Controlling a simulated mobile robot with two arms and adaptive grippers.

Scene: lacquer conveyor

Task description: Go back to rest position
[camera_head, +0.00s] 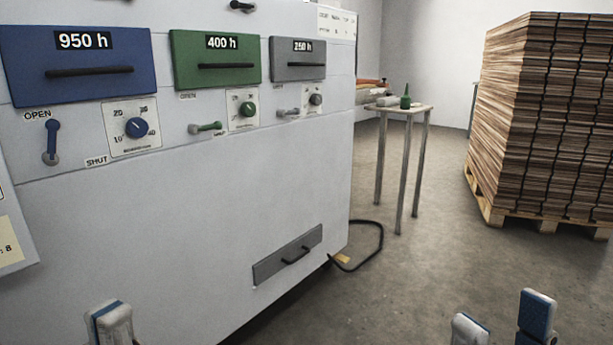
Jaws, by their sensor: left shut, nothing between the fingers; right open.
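My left gripper (110,322) shows at the bottom left edge, in front of the pale machine. Its fingers are together and hold nothing. My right gripper (503,325) shows at the bottom right, above the concrete floor. Its two fingertips are apart with nothing between them. Both are cut off by the lower frame edge, so the rest of the arms is hidden. Neither gripper appears to touch anything.
The pale machine (200,190) fills the left, with blue (80,85), green (216,80) and grey (298,66) drawers, levers and dials. A small table (415,109) bears a green bottle (405,102). Stacked boards (540,110) stand on a pallet (545,222). Floor between is open.

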